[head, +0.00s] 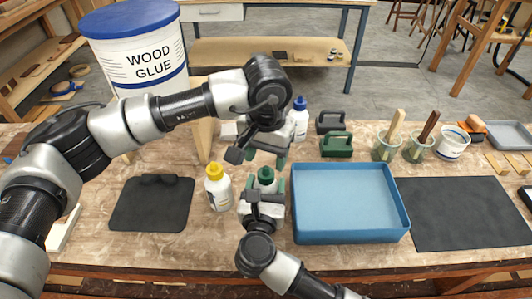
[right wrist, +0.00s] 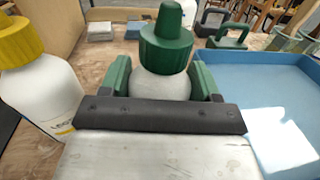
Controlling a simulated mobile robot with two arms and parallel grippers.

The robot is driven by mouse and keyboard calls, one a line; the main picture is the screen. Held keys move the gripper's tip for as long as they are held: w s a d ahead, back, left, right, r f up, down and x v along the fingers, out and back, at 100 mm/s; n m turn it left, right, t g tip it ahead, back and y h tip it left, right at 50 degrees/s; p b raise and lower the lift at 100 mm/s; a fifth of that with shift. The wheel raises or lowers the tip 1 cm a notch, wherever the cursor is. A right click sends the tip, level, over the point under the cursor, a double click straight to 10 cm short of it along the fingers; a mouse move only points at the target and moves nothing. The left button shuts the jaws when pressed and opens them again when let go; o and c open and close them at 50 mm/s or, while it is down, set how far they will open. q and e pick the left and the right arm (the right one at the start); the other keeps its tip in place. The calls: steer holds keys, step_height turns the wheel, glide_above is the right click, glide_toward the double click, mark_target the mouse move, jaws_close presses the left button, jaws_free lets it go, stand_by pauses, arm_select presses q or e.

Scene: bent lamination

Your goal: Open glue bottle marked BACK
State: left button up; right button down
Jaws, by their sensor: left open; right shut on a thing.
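A white bottle with a green cap (head: 266,175) stands upright on the bench, left of the blue tray. In the right wrist view its green cap (right wrist: 166,45) is on and points up. My right gripper (head: 264,190) is shut on this bottle's body below the cap. My left gripper (head: 262,158) is open and empty, just above the green cap. A yellow-capped bottle (head: 218,188) stands to the left, and a blue-capped bottle (head: 300,118) stands behind. The green-capped bottle's label is hidden, so I cannot read a BACK mark.
The blue tray (head: 350,238) is empty and right of the held bottle. Green (head: 337,145) and dark (head: 330,122) handled blocks stand behind it. Brush cups (head: 387,146) are at the back right. Dark mats (head: 122,218) lie left and right. A large wood glue bucket (head: 140,85) is at back left.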

mark_target(266, 167)
arm_select(q)
steer(key=shift+f, duration=2.65)
